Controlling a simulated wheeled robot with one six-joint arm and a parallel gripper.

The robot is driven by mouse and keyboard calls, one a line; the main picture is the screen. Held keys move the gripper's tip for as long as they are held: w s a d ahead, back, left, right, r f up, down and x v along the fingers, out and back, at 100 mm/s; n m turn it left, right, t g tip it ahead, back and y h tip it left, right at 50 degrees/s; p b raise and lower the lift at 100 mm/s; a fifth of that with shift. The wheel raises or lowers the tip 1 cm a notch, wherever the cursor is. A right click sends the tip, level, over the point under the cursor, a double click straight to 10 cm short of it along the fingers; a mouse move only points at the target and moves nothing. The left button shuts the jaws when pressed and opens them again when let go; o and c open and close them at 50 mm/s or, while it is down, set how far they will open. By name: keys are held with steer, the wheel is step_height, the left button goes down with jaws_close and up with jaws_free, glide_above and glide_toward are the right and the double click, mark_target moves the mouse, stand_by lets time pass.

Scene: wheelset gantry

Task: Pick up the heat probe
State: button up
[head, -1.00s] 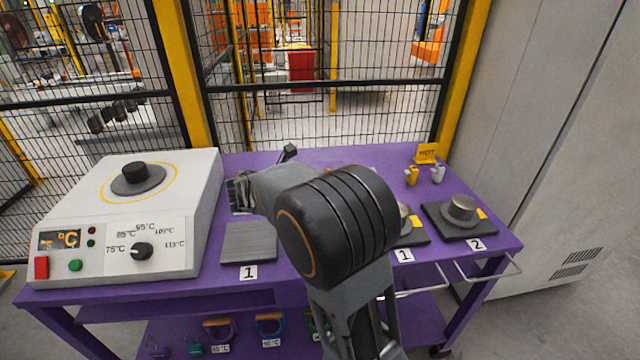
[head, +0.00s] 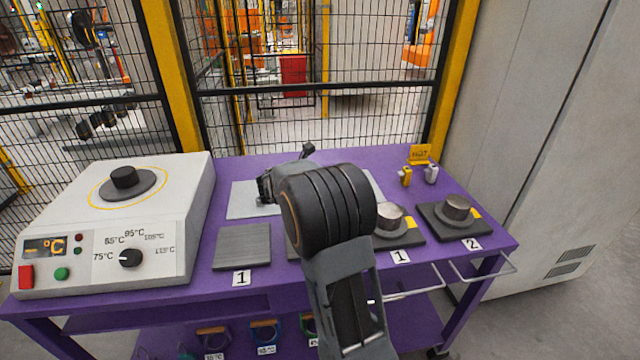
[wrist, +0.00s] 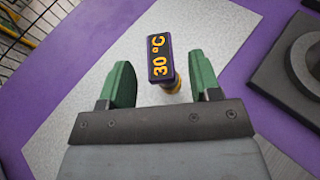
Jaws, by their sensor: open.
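The heat probe (wrist: 159,57) shows in the wrist view as a dark purple block with an orange "30 °C" display and a yellowish part below it. It is over a light grey mat (wrist: 75,125), just ahead of and between the green fingertips. My gripper (wrist: 161,75) is open, with a gap on each side of the probe, and is not closed on it. In the head view my gripper (head: 264,188) is low over the mat (head: 240,211), partly behind my arm. I cannot make out the probe in the head view.
A heater box (head: 110,220) stands left on the purple table (head: 300,160). Grey plates lie in front of the mat. Dark pads with metal rings (head: 456,208) are at right. A yellow "HOT" sign (head: 420,153) and two small fittings stand behind them. A mesh fence is behind.

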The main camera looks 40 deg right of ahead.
steer(key=x, duration=0.3)
jaws_close()
stand_by(0.5)
steer(key=shift+r, duration=0.1)
steer(key=shift+r, duration=0.25)
steer(key=r, duration=0.1)
steer(key=r+p, duration=0.1)
steer(key=r, duration=0.1)
steer(key=shift+s+a, duration=0.15)
steer(key=shift+s, duration=0.05)
steer(key=s+a+r+p, duration=0.1)
steer(key=s+a+r, duration=0.7)
steer(key=s, duration=0.3)
steer(key=shift+r, duration=0.6)
